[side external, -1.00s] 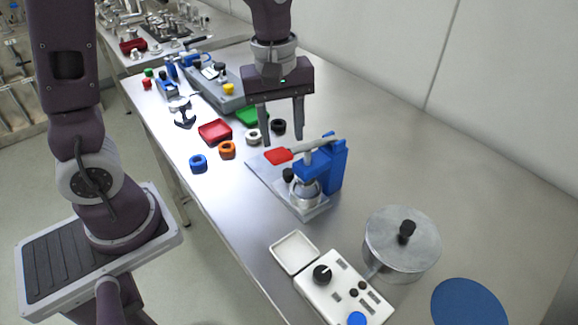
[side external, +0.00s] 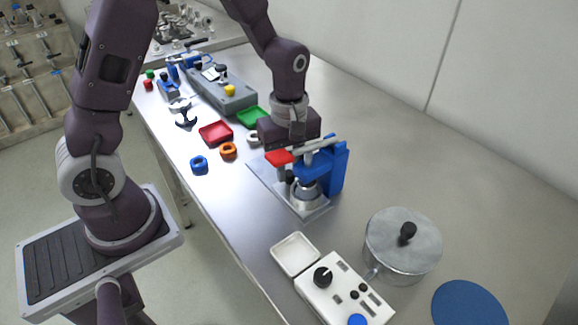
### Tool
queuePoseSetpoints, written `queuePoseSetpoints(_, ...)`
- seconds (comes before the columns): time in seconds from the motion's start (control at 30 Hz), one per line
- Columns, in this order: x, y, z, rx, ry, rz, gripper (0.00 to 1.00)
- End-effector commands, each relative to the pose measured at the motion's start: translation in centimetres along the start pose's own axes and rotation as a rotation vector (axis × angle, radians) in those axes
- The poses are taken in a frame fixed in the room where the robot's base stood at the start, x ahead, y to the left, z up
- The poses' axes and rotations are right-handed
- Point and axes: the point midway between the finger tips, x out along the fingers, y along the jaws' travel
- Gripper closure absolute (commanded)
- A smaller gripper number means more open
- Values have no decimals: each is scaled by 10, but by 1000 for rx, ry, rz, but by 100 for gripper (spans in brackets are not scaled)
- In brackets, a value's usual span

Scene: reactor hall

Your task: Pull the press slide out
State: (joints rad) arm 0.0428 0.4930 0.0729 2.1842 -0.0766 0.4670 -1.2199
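The press (side external: 333,168) is a blue frame with a lever ending in a red grip (side external: 279,157), on a flat grey base plate (side external: 268,178). A round silver piece (side external: 306,198) sits low under its head, with a small black knob at its left, which I take to be the press slide's knob. My gripper (side external: 285,174) is low at the press, fingers pointing down beside the knob and behind the lever. The lever and press hide much of the fingers, so I cannot tell whether they touch or grip the knob.
Blue (side external: 199,165) and orange (side external: 228,151) rings and red (side external: 216,132) and green (side external: 252,116) trays lie to the left. A white control box (side external: 343,291), a white tray (side external: 295,254) and a lidded metal pot (side external: 402,247) stand nearer.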

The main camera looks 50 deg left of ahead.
Motion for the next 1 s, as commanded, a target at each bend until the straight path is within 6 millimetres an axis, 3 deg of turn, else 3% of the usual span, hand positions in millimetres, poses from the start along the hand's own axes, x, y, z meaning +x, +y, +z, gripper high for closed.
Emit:
queuePoseSetpoints(0.03, 0, 0, 0, 0, 0, 1, 91)
queuePoseSetpoints(0.1, 0, 0, 0, 0, 0, 1, 100)
queuePoseSetpoints(1.0, -1, 0, 0, 0, 0, 2, 100)
